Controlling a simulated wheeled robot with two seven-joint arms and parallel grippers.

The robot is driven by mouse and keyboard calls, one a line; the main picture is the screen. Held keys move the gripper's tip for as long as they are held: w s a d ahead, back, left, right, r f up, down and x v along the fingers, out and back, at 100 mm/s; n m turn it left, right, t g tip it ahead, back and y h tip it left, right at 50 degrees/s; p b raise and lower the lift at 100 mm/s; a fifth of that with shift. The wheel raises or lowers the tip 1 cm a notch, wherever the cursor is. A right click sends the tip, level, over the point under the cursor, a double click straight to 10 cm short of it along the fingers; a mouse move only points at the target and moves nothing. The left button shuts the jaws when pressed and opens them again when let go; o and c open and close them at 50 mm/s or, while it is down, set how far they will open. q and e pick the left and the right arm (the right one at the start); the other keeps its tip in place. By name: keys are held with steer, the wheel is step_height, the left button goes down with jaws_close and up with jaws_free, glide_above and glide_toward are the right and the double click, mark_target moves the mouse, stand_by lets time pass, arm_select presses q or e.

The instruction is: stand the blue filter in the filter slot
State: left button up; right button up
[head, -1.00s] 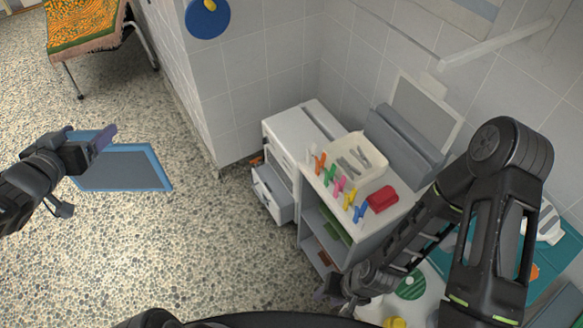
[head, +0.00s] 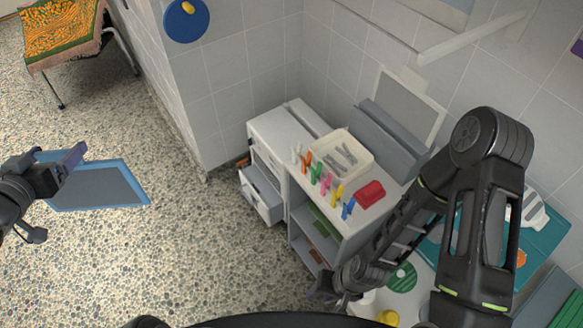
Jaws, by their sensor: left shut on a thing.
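The blue filter (head: 97,188) is a flat panel with a blue frame and a grey face, at the left of the head view. My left gripper (head: 66,170) is shut on its upper edge and holds it over the speckled floor. A grey slotted holder (head: 392,138) stands on the white unit by the wall; a white-framed grey panel (head: 407,101) is upright behind it. I cannot tell for sure that this is the filter slot. My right gripper (head: 324,288) is low in the middle, partly hidden by its arm, and its jaws are unclear.
A cream tray (head: 318,150), several coloured pegs and a red folded cloth (head: 370,194) are on the unit's top. A drawer (head: 262,195) stands open below. A wall corner juts out left of the unit. The floor between the filter and the drawer is clear.

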stand_by(0.3)
arm_select(q)
steer(key=w+d+m+h, duration=0.1)
steer(key=w+d, duration=0.7)
steer(key=w, duration=0.1)
steer(key=w+d+f, duration=0.3)
steer(key=d+f, duration=0.1)
steer(key=d, duration=0.5)
steer(key=w+d+f+b, duration=0.1)
steer(key=w+d+f, duration=0.2)
steer(key=d, duration=0.7)
steer(key=shift+w+f+h, duration=0.3)
steer(key=shift+f, duration=0.3)
